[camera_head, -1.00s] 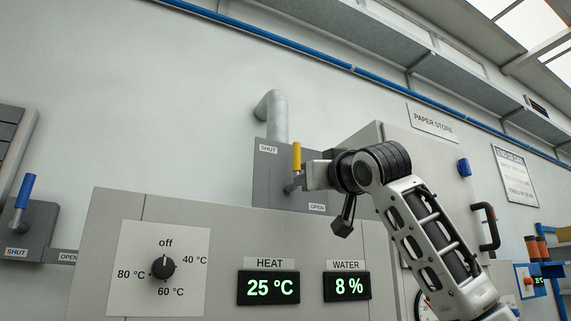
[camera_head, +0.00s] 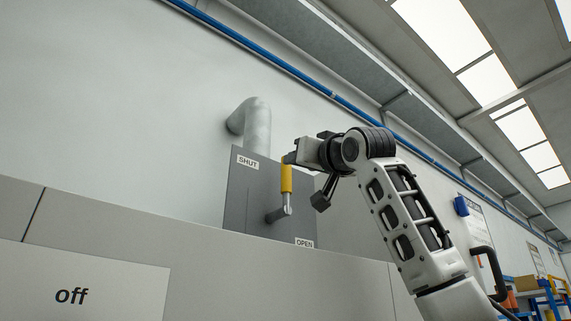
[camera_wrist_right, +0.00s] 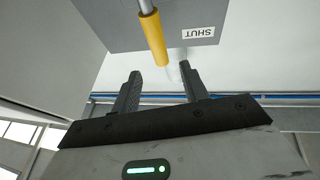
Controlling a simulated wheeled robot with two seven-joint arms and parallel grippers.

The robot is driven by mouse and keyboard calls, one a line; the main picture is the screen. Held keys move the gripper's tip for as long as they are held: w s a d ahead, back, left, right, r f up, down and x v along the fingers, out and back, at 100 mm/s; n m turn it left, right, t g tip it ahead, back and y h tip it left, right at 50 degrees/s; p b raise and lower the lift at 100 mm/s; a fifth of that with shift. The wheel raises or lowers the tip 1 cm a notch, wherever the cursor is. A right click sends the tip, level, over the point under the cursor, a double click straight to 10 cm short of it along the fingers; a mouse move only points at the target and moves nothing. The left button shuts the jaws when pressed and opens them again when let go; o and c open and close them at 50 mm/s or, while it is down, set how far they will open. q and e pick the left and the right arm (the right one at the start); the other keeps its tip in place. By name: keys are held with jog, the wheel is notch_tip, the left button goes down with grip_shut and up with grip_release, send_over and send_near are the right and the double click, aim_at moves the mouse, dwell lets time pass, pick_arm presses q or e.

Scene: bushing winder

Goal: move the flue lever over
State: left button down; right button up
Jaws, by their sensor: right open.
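The flue lever has a yellow handle (camera_head: 286,179) on a grey metal stem and stands about upright on a grey plate (camera_head: 241,200). The plate is marked SHUT at its upper left and OPEN at its lower right. My right gripper (camera_head: 292,157) is at the handle's top end, coming from the right. In the right wrist view the right gripper (camera_wrist_right: 160,69) is open, and the end of the yellow handle (camera_wrist_right: 153,38) lies at the mouth between the fingertips. No grip on it shows. My left gripper is out of view.
A grey flue pipe (camera_head: 257,128) rises behind the plate. A blue pipe (camera_head: 290,72) runs along the wall. A black handle (camera_head: 490,268) stands at the right, beyond my arm.

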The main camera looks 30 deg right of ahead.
aim_at(286, 188)
jog(key=p+x, duration=0.4)
jog(key=x, duration=0.4)
jog(key=shift+s+r, duration=0.1)
jog(key=shift+r, duration=0.05)
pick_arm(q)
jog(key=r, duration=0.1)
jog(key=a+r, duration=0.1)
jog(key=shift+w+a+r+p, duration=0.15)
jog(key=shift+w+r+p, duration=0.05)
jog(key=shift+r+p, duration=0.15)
pick_arm(e)
jog(key=shift+w, duration=0.45)
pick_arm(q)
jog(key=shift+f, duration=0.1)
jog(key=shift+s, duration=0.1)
pick_arm(e)
grip_shut()
